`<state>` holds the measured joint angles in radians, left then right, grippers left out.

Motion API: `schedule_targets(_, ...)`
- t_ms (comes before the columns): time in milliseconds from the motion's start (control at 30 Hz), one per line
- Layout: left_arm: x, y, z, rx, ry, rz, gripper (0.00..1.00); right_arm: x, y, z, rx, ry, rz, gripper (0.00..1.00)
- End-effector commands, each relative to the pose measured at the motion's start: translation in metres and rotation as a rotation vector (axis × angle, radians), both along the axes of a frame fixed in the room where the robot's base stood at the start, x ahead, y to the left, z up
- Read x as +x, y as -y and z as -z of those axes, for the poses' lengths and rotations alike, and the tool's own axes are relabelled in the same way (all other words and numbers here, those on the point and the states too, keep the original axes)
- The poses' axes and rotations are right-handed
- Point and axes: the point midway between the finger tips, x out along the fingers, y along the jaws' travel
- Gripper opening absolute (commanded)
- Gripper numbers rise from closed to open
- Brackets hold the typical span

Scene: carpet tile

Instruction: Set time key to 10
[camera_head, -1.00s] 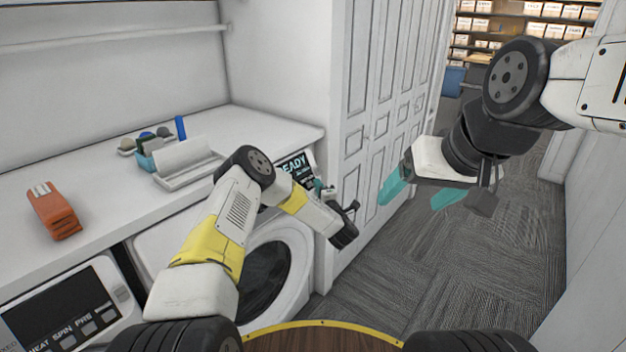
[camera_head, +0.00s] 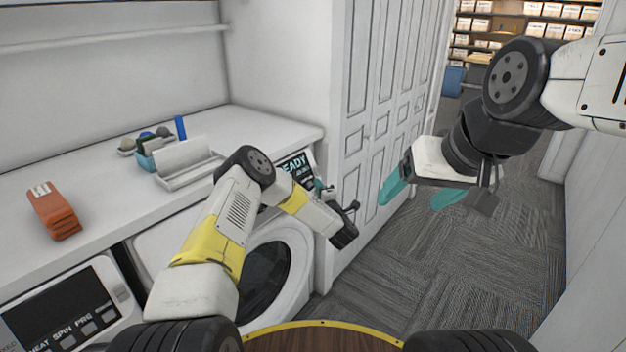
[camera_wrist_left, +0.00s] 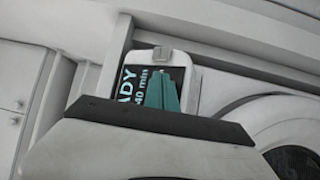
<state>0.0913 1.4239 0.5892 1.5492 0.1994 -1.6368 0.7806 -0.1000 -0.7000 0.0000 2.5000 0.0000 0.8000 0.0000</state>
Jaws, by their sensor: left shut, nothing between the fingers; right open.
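The right-hand washer's display panel (camera_head: 295,166) reads "READY" in the head view, partly hidden by my left arm. In the left wrist view the display (camera_wrist_left: 127,90) shows "ADY" and "40 min", turned sideways and partly covered. A small grey square key (camera_wrist_left: 162,53) sits at the panel's edge; its label is unreadable, and I cannot tell if it is the time key. My left gripper (camera_head: 320,186) is shut and empty. Its teal fingers (camera_wrist_left: 162,92) overlap the display in the wrist view; contact cannot be told. My right gripper (camera_head: 422,191) is open and empty over the carpet.
A second machine's panel (camera_head: 62,308) is at the lower left. The white counter (camera_head: 115,190) carries an orange object (camera_head: 53,211), a white tray (camera_head: 190,172) and a teal holder (camera_head: 146,161). Tall white cabinet doors (camera_head: 385,90) stand right of the washer. The carpet (camera_head: 440,280) is clear.

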Motion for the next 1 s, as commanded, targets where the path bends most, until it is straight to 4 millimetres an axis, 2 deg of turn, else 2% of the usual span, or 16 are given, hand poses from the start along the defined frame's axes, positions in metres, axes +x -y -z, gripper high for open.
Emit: schedule_targets(1000, 0.0043, -0.0063, 0.0038, 0.0, 0.0, 0.0, 0.0, 0.0, 0.0, 0.0, 0.0, 0.0, 0.0, 0.77)
